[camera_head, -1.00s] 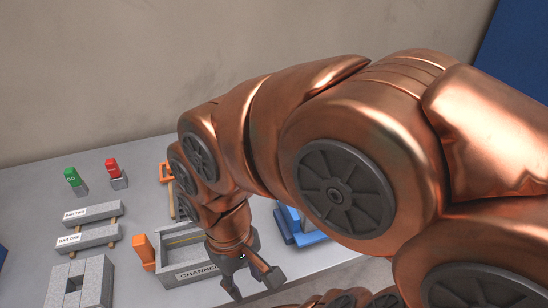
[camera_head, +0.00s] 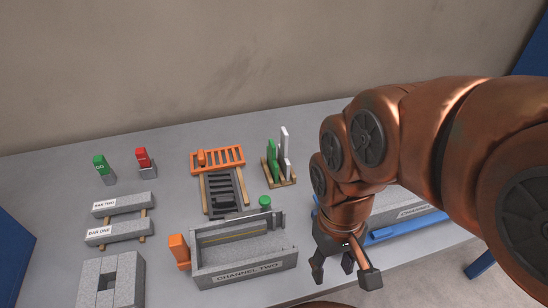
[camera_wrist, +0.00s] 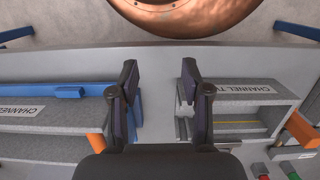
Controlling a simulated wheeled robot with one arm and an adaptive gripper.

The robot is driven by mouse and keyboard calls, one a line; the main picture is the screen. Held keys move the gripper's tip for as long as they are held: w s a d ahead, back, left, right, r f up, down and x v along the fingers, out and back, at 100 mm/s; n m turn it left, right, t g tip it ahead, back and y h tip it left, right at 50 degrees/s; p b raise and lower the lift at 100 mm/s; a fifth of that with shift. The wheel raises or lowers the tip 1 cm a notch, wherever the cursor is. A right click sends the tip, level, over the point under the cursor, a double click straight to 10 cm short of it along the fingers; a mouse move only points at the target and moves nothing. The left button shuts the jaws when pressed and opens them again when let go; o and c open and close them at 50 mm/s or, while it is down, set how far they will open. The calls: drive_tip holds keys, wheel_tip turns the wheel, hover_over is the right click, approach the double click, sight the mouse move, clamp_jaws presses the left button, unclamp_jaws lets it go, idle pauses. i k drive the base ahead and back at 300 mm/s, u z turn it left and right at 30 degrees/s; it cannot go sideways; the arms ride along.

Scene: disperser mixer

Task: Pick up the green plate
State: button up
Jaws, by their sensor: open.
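The green plate (camera_head: 272,153) stands upright in a small wooden rack (camera_head: 289,183) near the middle of the table, beside a white upright plate (camera_head: 285,148). My gripper (camera_head: 344,272) is open and empty, low over the front of the table, to the right of and nearer than the rack. In the wrist view my two fingers (camera_wrist: 158,80) are spread apart with only the grey table top between them. The green plate cannot be made out in the wrist view.
The grey box CHANNEL TWO (camera_head: 243,262) stands front-left of my gripper, with a green knob (camera_head: 265,202) behind it. An orange grate (camera_head: 217,159) lies left of the rack. A blue-edged channel (camera_head: 415,228) is at the right, partly behind my arm.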

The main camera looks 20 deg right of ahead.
sight(272, 150)
drive_tip(key=u, duration=2.8)
drive_tip(key=k, duration=1.35)
drive_tip(key=u, duration=0.55)
